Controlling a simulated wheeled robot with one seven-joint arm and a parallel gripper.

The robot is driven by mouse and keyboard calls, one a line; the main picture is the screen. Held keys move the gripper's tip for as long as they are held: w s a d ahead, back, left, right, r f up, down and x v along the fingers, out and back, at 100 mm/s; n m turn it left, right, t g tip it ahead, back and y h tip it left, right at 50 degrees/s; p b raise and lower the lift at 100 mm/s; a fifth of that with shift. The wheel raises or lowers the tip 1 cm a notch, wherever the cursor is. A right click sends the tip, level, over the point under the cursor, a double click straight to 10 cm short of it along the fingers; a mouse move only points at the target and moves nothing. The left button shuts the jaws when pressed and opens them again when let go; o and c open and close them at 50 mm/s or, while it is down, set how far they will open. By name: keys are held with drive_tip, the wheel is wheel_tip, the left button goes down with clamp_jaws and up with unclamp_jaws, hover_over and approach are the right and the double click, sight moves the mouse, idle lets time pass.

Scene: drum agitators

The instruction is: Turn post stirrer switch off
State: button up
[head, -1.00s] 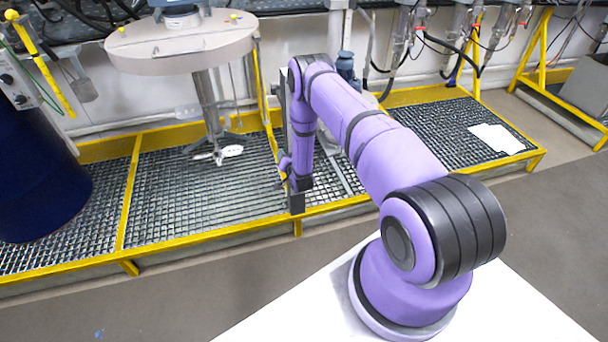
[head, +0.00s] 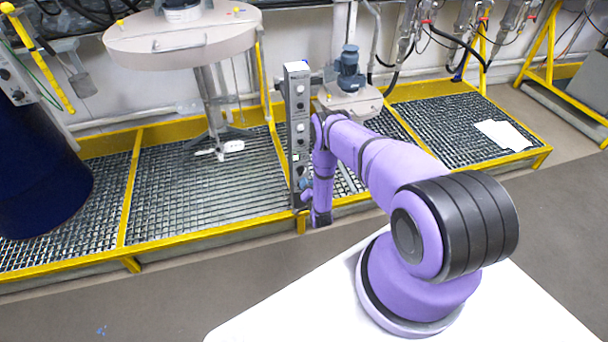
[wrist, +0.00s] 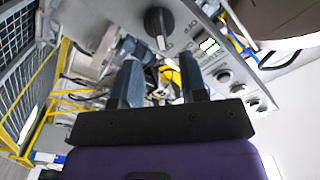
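A narrow grey control post (head: 298,130) stands at the front edge of the grating in the head view, with several round switches down its face. In the wrist view its panel (wrist: 195,40) runs diagonally and carries a black rotary knob (wrist: 158,22) with a white pointer mark. I cannot tell which switch the knob is in the head view. My gripper (wrist: 161,80) is open, its two dark fingers apart with nothing held between them. The knob appears beyond the fingertips, not between them. In the head view my wrist is low beside the post, and the fingers are not clear.
A blue motor (head: 348,68) on a pale housing stands just behind the post. A large round lid with a stirrer shaft (head: 211,110) is to the left, and a dark blue drum (head: 35,165) is at far left. Yellow rails (head: 200,233) edge the raised grating.

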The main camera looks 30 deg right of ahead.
sight(303, 173)
drive_tip(key=shift+x, duration=3.05)
clamp_jaws()
